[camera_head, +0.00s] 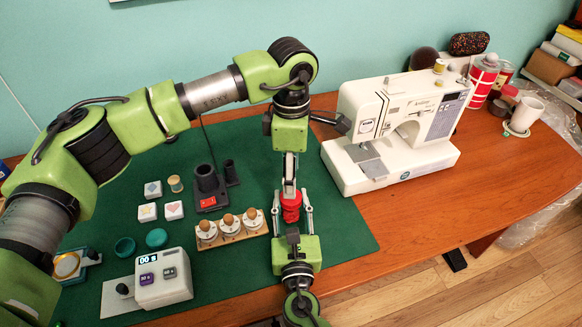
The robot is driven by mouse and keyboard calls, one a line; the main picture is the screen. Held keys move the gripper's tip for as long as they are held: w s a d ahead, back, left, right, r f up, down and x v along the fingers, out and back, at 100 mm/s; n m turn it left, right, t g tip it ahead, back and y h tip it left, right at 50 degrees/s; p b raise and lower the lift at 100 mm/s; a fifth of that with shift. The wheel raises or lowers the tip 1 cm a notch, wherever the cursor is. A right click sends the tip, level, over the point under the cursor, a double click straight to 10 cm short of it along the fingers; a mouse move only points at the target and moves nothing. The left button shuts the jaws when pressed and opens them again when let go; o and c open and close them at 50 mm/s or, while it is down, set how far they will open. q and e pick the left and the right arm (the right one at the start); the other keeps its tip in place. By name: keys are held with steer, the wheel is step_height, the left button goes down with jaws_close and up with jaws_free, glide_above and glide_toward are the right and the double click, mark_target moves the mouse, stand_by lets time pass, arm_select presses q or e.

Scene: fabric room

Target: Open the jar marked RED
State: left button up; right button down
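A small red item (291,207), which looks like a jar or its lid, is at the mat's right part; no marking on it is readable. My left gripper (290,190) points down over its top, with its fingers seen nearly edge-on, so its grip is unclear. My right gripper (292,197) reaches in from the front, its two fingers spread on either side of the red item with small gaps visible. The lower part of the red item is partly hidden between the grippers.
A wooden rack (242,234) with three white knob-topped jars stands just left. A white timer box (165,285), teal round pieces (156,238), a dark device (208,186) and small blocks are farther left. A sewing machine (400,120) stands close at right.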

arm_select(q)
steer(key=shift+f, duration=3.2)
steer(key=c, duration=1.2)
steer(key=shift+o, duration=0.3)
steer(key=shift+n, duration=1.8)
steer(key=o, duration=1.2)
